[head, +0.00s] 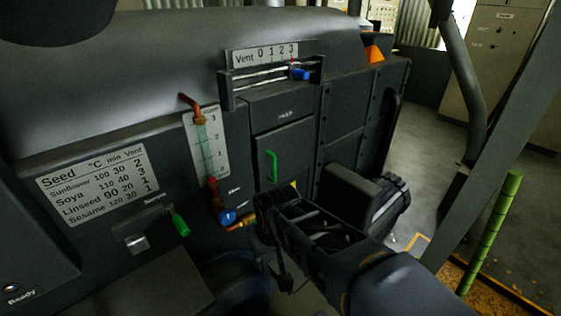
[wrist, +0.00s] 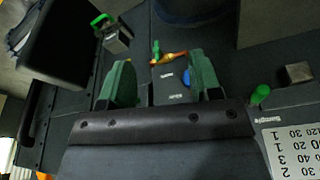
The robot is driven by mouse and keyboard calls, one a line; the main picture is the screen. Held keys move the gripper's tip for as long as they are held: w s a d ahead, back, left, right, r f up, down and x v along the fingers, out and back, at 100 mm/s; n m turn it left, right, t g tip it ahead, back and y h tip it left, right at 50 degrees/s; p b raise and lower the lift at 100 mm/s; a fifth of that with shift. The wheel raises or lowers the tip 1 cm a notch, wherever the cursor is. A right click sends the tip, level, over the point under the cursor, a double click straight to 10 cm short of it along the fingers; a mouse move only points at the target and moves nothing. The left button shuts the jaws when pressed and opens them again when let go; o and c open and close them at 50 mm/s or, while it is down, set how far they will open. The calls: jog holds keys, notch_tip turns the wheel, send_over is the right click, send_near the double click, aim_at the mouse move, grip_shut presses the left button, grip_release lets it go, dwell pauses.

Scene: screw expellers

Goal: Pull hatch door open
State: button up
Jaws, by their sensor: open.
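The hatch door (head: 284,150) is a dark panel below the vent slider in the head view, and it looks shut. A green upright bar handle (head: 272,166) is on its left part. My gripper (head: 272,212) is in front of and below the door, apart from the handle, and covers part of the machine there. In the wrist view my gripper (wrist: 161,78) shows two green fingers spread apart with nothing between them.
The vent slider (head: 300,74) has a blue knob. A sight tube (head: 205,145), a blue valve knob (head: 228,217) and a green sample lever (head: 179,222) are left of the door. A green-banded post (head: 490,235) stands at right. Floor (head: 425,160) is clear behind it.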

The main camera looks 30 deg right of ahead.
jog(key=d+f+m+g, duration=0.1)
jog(key=d+f+m, duration=0.1)
jog(key=w+d+f+m+g+y, duration=0.1)
jog(key=d+f+m, duration=0.1)
jog(key=d+f, duration=0.1)
jog(key=shift+w+f+m+y+b, duration=0.2)
jog(key=shift+m+y+b, duration=0.1)
jog(key=shift+m+b, duration=0.1)
jog(key=shift+c, duration=1.4)
jog(key=w+d+f+m+t+y, duration=0.4)
jog(key=w+d+m+y, duration=0.2)
jog(key=m, duration=0.6)
jog(key=w+d+r+m+t+b, duration=0.1)
jog(key=w+d+r+m+t, duration=0.2)
jog(key=w+d+m+t, duration=0.5)
notch_tip(320, 180, up, 6)
jog(key=f+m+t+h+p, duration=0.1)
jog(key=m+t+p, duration=0.1)
jog(key=m+t, duration=0.3)
send_over(275, 179)
jog(key=shift+w+d+r+m+g, duration=0.1)
jog(key=shift+w+r+m+g, duration=0.15)
jog(key=shift+w+m+g, duration=0.25)
jog(key=shift+s, duration=0.1)
grip_shut()
